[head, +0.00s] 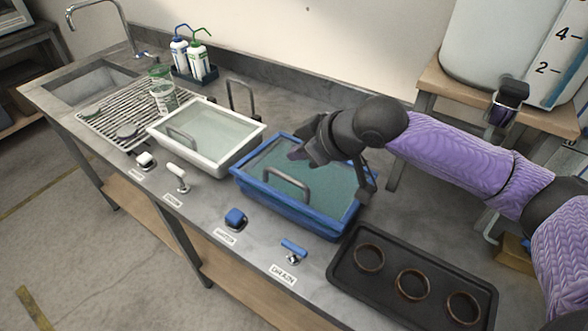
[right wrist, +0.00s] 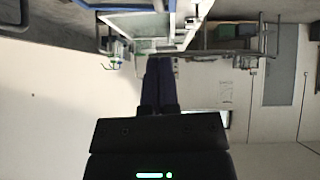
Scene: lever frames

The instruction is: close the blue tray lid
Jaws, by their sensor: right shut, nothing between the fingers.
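The blue tray (head: 290,211) sits on the grey counter in the middle of the head view. A see-through teal panel shows inside its blue rim, with a grey handle (head: 286,178) near the front side. I cannot tell whether this panel is the lid lying flat or the tray's inside. My right gripper (head: 298,154) is shut and empty, above the back part of the tray and behind the handle. In the right wrist view the shut fingers (right wrist: 158,70) point toward blue-edged parts at the top. My left gripper is not in view.
A white tray (head: 240,148) with a similar handle stands to the left. A blue knob (head: 235,218) and a blue drain lever (head: 294,248) are in front. A black tray (head: 390,298) with three brown rings lies at the right. A large tank (head: 490,45) stands behind.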

